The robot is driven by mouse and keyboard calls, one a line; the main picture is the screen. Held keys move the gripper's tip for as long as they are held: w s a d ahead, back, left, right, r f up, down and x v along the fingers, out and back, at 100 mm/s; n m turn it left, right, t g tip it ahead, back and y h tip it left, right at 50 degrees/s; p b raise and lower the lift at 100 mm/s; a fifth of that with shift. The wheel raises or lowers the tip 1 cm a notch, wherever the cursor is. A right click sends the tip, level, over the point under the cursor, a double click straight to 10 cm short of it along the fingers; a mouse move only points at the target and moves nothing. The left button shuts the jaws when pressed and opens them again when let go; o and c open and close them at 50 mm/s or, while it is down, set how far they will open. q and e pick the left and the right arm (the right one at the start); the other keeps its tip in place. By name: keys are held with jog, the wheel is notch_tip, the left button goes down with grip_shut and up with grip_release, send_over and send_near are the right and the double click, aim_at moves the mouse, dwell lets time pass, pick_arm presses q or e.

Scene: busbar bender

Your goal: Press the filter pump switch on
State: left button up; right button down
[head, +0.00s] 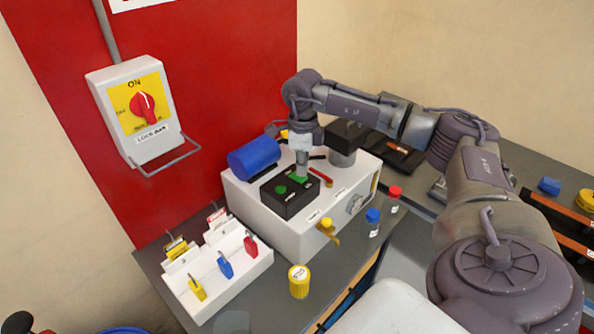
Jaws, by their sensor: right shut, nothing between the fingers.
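A black switch box (290,198) with green buttons sits on top of a white machine housing (275,228). One green button (281,189) shows clear on the left of the box. Another green part (300,179) is on the right of the box, partly hidden by my gripper. My right gripper (302,173) is shut and empty, pointing down at the right part of the box. I cannot tell whether its tips touch the green part. The labels on the box are too small to read. My left gripper is not in view.
A blue motor cylinder (254,158) and a grey cylinder with a black top (345,147) stand on the housing. A white rack (215,270) with padlocks, a yellow jar (299,281) and small bottles (373,222) stand around it. A red isolator switch (143,106) is on the wall.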

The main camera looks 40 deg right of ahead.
aim_at(302, 178)
jog(key=shift+s+f+b, duration=0.15)
jog(key=shift+f+b, duration=0.4)
jog(key=shift+f, duration=0.35)
dwell(0.3)
jog(key=shift+w+r+p, duration=0.2)
jog(key=shift+r+p, duration=0.7)
jog(key=shift+r, duration=0.3)
jog(key=shift+r+p, duration=1.6)
jog(key=shift+r, duration=0.8)
jog(key=shift+s, duration=0.1)
jog(key=shift+f, duration=0.1)
